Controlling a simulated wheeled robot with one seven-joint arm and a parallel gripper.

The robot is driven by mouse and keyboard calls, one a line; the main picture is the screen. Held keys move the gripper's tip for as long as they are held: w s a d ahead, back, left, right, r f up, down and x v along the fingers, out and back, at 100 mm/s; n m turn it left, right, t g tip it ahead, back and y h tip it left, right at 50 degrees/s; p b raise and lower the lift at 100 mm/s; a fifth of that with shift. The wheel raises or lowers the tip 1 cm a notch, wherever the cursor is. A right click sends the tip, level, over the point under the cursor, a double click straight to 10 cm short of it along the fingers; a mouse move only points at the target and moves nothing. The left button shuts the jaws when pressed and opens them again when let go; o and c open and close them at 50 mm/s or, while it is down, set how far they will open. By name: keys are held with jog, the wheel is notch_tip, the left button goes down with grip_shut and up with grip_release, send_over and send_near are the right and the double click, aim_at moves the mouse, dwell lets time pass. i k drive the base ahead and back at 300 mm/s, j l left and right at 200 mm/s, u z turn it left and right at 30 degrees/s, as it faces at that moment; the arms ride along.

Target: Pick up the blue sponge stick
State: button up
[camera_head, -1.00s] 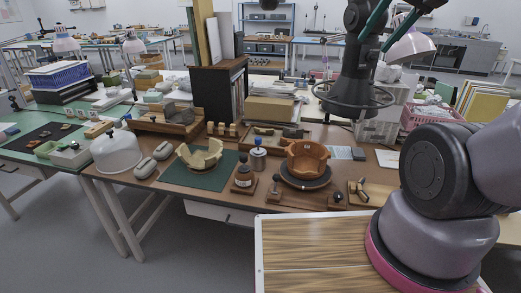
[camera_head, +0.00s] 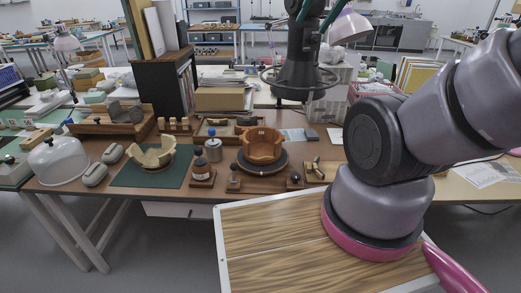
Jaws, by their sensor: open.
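A small blue knob (camera_head: 211,133) stands at the top of a grey metal jar (camera_head: 213,150) on the brown worktable (camera_head: 120,197). It may be the top of the blue sponge stick, but it is too small to tell. Another small blue spot (camera_head: 69,122) shows behind the glass dome at the left, unclear.
A reddish-brown bowl (camera_head: 262,145) sits on a dark turntable beside the jar. Cream sherds (camera_head: 153,156) stand on a green mat (camera_head: 122,178). A brown bottle (camera_head: 202,170), a glass dome (camera_head: 57,160) and a ringed black fixture (camera_head: 299,78) are nearby.

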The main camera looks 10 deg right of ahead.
aim_at(211, 131)
jog(key=i+j+z, duration=0.15)
jog(key=j, duration=0.45)
jog(key=i+j+z, duration=0.2)
jog(key=j, duration=0.45)
jog(key=j+z, duration=0.15)
jog(key=j, duration=0.45)
